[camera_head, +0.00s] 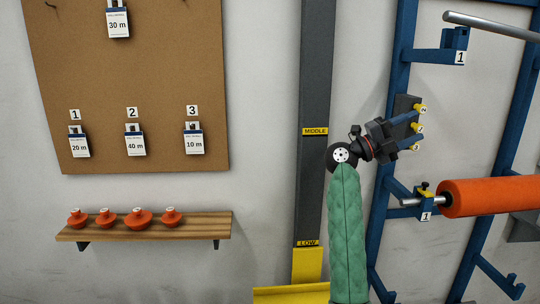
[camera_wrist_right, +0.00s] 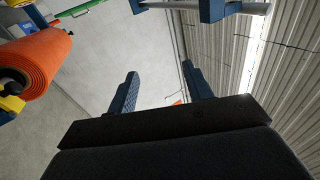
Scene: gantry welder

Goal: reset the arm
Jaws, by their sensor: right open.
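My right arm, in a green sleeve (camera_head: 348,235), rises from the bottom of the head view. Its right gripper (camera_head: 412,128) points right, in front of the blue rack post and a dark plate with yellow numbered pieces (camera_head: 421,108). Whether it touches them I cannot tell. In the right wrist view the two blue fingers of the right gripper (camera_wrist_right: 161,83) stand apart with nothing between them. My left gripper is in neither view.
A blue rack (camera_head: 396,60) holds an orange roll (camera_head: 490,196) at right, also in the wrist view (camera_wrist_right: 35,62). A grey column (camera_head: 315,70) has MIDDLE and LOW labels. At left are a corkboard (camera_head: 130,80) with tags and a wooden shelf (camera_head: 190,226) with several orange pieces (camera_head: 138,217).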

